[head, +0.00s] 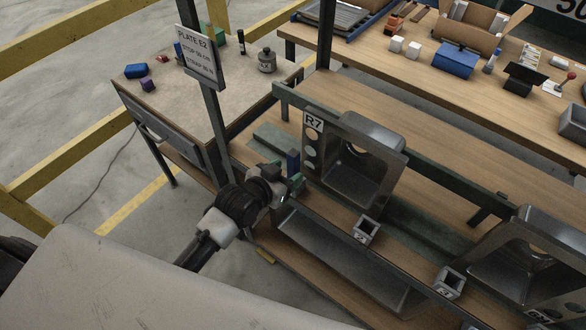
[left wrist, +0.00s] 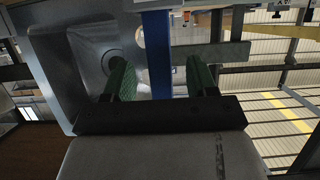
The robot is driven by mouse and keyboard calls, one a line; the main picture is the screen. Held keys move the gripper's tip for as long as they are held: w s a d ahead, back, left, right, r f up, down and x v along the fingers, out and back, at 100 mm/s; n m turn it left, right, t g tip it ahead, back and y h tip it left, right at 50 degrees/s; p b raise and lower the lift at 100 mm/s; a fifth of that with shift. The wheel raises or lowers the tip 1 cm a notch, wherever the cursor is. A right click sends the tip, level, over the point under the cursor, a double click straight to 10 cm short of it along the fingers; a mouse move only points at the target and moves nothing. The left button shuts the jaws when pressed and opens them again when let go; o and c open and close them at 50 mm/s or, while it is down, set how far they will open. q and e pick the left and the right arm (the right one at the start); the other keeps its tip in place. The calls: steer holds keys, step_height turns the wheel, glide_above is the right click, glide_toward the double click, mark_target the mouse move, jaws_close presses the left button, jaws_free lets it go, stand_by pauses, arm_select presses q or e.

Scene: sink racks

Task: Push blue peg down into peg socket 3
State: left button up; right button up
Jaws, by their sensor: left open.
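The blue peg (head: 293,157) stands roughly upright at the left end of the rack in the head view. My left gripper (head: 287,175) is there, with green fingers around the peg's lower part. In the left wrist view the blue peg (left wrist: 157,55) lies between the two open fingers (left wrist: 160,80), with a gap on each side. The peg's lower end is hidden, so I cannot tell how it is seated. Two small square sockets stand on the front rail: a nearer-left one (head: 366,230) and one further right (head: 450,281). Their numbers are hard to read. My right gripper is out of view.
A grey metal sink unit marked R7 (head: 388,135) stands right behind the peg; a second unit (head: 535,250) is at the right. A sign post (head: 202,58) rises just left of my arm. A side table (head: 215,85) holds small blocks and a jar.

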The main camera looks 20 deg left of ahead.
mark_target(290, 170)
arm_select(q)
steer(key=x, duration=0.3)
steer(key=shift+w+d, duration=0.15)
steer(key=shift+w, duration=0.15)
jaws_close()
step_height(290, 170, up, 18)
steer(key=shift+b, duration=0.45)
